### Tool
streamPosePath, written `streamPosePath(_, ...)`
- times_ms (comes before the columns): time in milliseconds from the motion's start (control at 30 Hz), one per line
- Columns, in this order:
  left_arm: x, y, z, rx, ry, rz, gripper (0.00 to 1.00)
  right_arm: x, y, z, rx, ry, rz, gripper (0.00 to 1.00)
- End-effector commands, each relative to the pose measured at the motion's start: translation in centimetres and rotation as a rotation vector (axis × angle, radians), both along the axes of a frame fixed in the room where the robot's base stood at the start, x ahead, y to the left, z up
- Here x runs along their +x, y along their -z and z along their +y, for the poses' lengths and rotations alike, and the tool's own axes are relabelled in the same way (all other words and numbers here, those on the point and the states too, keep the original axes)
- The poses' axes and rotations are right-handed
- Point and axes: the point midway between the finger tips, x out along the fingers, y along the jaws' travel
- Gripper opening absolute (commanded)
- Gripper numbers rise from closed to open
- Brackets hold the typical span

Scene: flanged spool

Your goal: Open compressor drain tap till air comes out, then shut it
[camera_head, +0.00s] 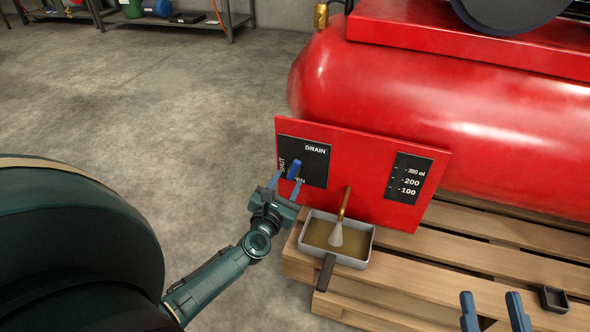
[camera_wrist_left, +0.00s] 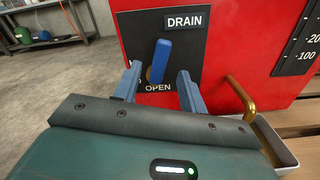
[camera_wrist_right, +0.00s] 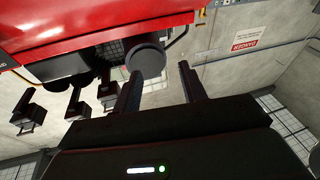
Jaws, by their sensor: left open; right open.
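The blue tap lever (camera_head: 294,169) is on the black DRAIN plate (camera_head: 316,150) of the red panel. In the left wrist view the lever (camera_wrist_left: 161,60) stands nearly upright just above the word OPEN. My left gripper (camera_head: 286,182) is open, its fingers on either side of the lever; I cannot tell whether they touch it. The brass drain pipe (camera_head: 344,204) points down, with a pale, widening cone-shaped plume (camera_head: 336,237) below its mouth. The grey tray (camera_head: 369,240) beneath holds brownish liquid. My right gripper (camera_head: 491,300) is open and empty at the lower right.
The red compressor tank (camera_head: 450,95) lies behind the panel. A level scale (camera_head: 409,180) is on the panel's right. The tray stands on a wooden pallet (camera_head: 460,265), its dark handle (camera_head: 325,272) sticking out front. A small dark box (camera_head: 554,298) is at right. The floor at left is clear.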

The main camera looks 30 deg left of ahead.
Motion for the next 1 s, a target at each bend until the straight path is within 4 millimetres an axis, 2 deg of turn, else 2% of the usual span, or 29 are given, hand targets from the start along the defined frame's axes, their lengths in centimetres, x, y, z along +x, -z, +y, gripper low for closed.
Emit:
streamPosePath(33, 1.2, 0.0, 0.3, 0.001, -0.001, -0.003, 0.42, 0.0, 0.2, 0.0, 0.005, -0.002, -0.001, 0.42)
streamPosePath(200, 4.2, 0.1, 1.0, 0.002, 0.000, 0.000, 0.42, 0.0, 0.3, 0.1, 0.019, -0.009, 0.001, 0.42)
streamPosePath(400, 6.0, 0.1, 1.4, 0.002, 0.002, 0.001, 0.42, 0.0, 0.3, 0.2, 0.033, -0.013, 0.002, 0.42)
streamPosePath(767, 6.4, 0.0, 1.5, 0.002, 0.002, 0.001, 0.41, 0.0, 0.0, 0.2, 0.039, -0.014, -0.001, 0.42)
streamPosePath(1000, 6.4, 0.0, 1.5, 0.002, 0.002, 0.001, 0.21, 0.0, 0.0, 0.2, 0.039, -0.015, -0.002, 0.42)
